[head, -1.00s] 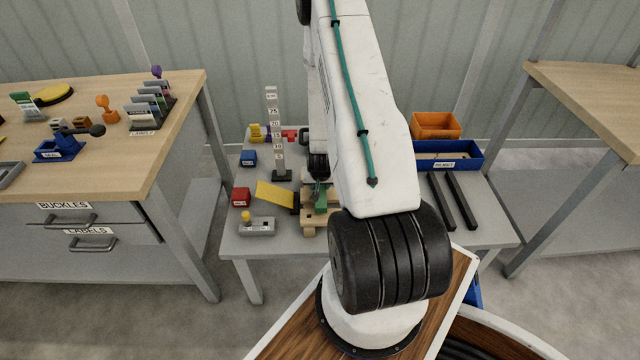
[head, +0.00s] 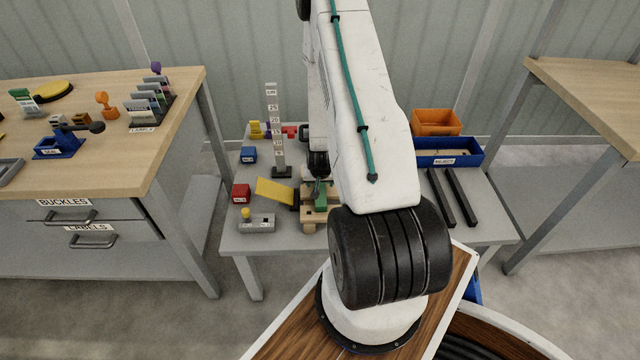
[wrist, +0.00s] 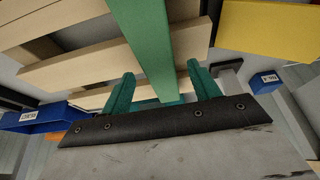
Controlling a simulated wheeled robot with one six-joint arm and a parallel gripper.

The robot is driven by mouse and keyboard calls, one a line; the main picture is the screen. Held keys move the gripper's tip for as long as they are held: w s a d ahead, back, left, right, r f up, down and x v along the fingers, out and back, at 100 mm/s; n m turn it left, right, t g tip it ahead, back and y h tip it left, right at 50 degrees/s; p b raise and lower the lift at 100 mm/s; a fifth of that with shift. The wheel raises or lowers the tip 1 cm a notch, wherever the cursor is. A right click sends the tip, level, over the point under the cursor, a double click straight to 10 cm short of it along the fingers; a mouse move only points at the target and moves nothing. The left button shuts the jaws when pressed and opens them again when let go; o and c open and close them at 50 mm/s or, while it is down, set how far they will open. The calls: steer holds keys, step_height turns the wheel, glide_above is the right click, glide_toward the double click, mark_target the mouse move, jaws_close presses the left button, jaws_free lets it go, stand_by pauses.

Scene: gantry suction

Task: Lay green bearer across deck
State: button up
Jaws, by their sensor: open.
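The green bearer (wrist: 150,45) lies across the pale wooden deck slats (wrist: 75,70) in the wrist view. In the head view the bearer (head: 320,202) shows as a small green piece on the wooden deck (head: 308,218), partly hidden by my arm. My gripper (wrist: 161,88) is open, with one green finger on each side of the bearer near its end. A gap shows between each finger and the bearer; I cannot tell whether the fingers are clear of it in height.
A yellow ramp-like plate (head: 275,192) stands left of the deck, with a red box (head: 241,193) and a grey switch box (head: 257,222) nearby. A graduated post (head: 276,135) rises behind. Two black bars (head: 440,198) and a blue reject tray (head: 450,155) are at right.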

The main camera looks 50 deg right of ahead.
steer(key=v, duration=0.6)
steer(key=shift+s+a+r, duration=0.1)
steer(key=shift+r, duration=0.25)
steer(key=s+a+y, duration=0.1)
steer(key=s+a+f+g+y, duration=0.1)
steer(key=s+a, duration=0.1)
steer(key=shift+a+f+g, duration=0.15)
steer(key=shift+a+g, duration=0.15)
steer(key=shift+a, duration=0.05)
steer(key=s+a+r+n, duration=0.3)
steer(key=a+r, duration=0.6)
steer(key=r, duration=0.5)
steer(key=s+a+r+n+y, duration=0.1)
steer(key=s+a+r+n, duration=0.2)
steer(key=r, duration=1.1)
steer(key=s+a+r+n, duration=0.3)
steer(key=s+a+r, duration=0.5)
steer(key=a+r, duration=0.6)
steer(key=shift+a+r+n+y, duration=0.3)
steer(key=shift+a+r+n, duration=0.1)
steer(key=shift+a, duration=0.6)
